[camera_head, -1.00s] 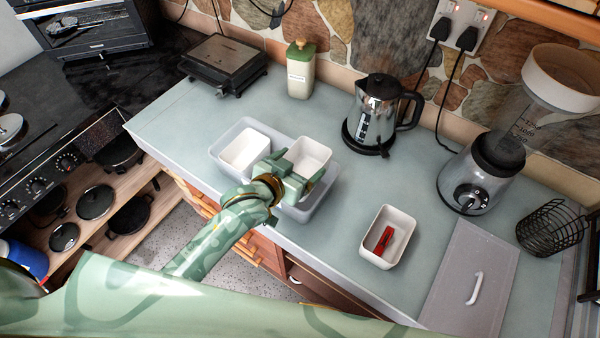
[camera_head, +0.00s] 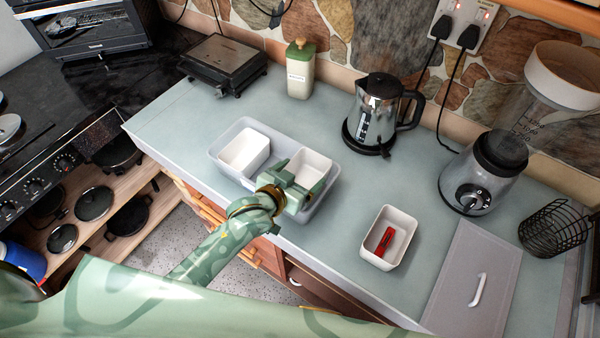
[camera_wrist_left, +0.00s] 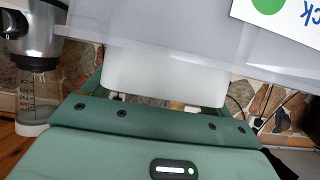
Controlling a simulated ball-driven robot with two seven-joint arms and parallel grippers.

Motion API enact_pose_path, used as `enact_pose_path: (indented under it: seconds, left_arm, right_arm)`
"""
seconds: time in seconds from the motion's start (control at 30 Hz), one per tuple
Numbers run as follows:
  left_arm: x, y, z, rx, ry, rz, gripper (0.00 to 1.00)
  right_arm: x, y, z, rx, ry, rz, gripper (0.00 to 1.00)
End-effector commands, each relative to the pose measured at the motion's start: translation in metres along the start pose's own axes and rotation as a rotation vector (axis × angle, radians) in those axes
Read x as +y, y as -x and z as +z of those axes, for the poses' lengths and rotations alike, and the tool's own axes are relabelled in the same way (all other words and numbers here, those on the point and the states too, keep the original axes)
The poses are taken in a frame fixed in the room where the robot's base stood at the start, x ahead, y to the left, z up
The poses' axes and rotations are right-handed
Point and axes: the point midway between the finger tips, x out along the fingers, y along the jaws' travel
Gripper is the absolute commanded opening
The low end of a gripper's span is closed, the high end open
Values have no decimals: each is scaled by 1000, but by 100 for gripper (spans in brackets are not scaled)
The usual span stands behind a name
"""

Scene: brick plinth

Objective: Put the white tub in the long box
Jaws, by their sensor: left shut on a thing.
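The pale grey long box (camera_head: 222,152) stands on the counter. My left gripper (camera_head: 303,184) is shut on a white tub (camera_head: 311,163) over the right part of the box. The tub looks roughly level and its lower part is hidden by the gripper, so I cannot tell if it touches the box floor. In the left wrist view the tub (camera_wrist_left: 165,75) is between the fingers, with the box (camera_wrist_left: 200,45) close by. Another white tub (camera_head: 245,150) sits in the left part of the box. My right gripper is out of view.
A white dish (camera_head: 399,225) with a red object (camera_head: 384,241) stands to the right. A kettle (camera_head: 378,112), a green canister (camera_head: 300,70) and a black grill (camera_head: 224,62) stand behind. A blender (camera_head: 492,165) and wire basket (camera_head: 552,228) are at right. Counter between box and dish is clear.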

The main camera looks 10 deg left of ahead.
Motion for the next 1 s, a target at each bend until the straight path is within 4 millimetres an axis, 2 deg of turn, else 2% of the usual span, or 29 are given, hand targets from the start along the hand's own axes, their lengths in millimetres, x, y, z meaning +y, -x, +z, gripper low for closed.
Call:
enact_pose_path:
  seconds: [0.03, 0.07, 0.1, 0.33, 0.47, 0.8, 1.0]
  left_arm:
    - [0, 0, 0, 1, 0, 0, 90]
    - [0, 0, -1, 1, 0, 0, 98]
    - [0, 0, -1, 1, 0, 0, 100]
    - [0, 1, -2, 1, -1, 0, 100]
    - [0, 8, -14, 1, -2, 0, 100]
    - [0, 90, -11, -3, -1, 0, 100]
    - [0, 119, -11, -1, -1, 0, 100]
  right_arm:
    - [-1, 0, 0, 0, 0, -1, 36]
    - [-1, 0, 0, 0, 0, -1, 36]
    - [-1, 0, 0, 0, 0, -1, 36]
    - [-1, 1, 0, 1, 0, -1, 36]
    - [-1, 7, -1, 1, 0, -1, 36]
    - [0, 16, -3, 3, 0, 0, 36]
    - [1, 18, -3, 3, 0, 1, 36]
